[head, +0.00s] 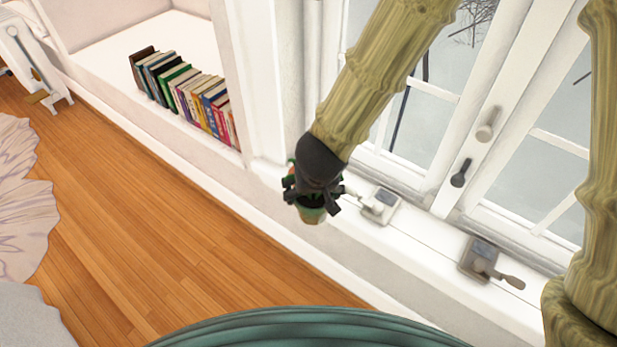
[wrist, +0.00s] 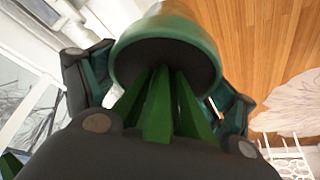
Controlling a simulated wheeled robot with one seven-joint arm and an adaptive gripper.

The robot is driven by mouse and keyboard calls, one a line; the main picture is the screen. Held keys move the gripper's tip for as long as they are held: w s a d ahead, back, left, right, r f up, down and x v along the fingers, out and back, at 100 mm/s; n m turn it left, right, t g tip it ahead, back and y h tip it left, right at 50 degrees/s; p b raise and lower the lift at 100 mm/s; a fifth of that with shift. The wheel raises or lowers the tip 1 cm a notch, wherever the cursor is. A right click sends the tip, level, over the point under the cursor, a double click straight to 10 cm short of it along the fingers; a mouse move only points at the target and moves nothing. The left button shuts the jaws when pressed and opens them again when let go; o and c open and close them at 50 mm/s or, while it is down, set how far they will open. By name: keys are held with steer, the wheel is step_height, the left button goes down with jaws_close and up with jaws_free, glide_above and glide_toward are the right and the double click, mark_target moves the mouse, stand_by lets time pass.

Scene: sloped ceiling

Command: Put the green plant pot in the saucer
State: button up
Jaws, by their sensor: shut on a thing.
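My gripper (head: 311,190) is dark and points down beside the white window ledge. It is shut on the green plant pot (head: 312,214), whose lower part shows below the fingers. In the wrist view the green pot (wrist: 166,30) lies between the two fingers, with dark soil and pointed green leaves toward the camera. A bit of orange and green shows behind my gripper at its upper left in the head view, mostly hidden. I cannot make out a saucer in either view.
Metal window fittings (head: 380,205) and (head: 485,262) sit on the white sill (head: 432,240). A row of books (head: 185,92) stands in the alcove at upper left. The wooden floor (head: 150,210) is open, with a pale rug (head: 22,205) at left.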

steer(key=shift+w+a+f+b, duration=0.1)
steer(key=shift+w+f+b, duration=0.05)
steer(key=shift+f+b, duration=0.2)
steer(key=w+f, duration=0.1)
steer(key=w, duration=0.4)
steer(key=w+f, duration=0.2)
steer(key=w, duration=0.3)
steer(key=w+a+f+b, duration=0.1)
steer(key=w+f, duration=0.1)
steer(key=w, duration=0.4)
steer(key=o, duration=1.4)
steer(key=shift+f, duration=0.1)
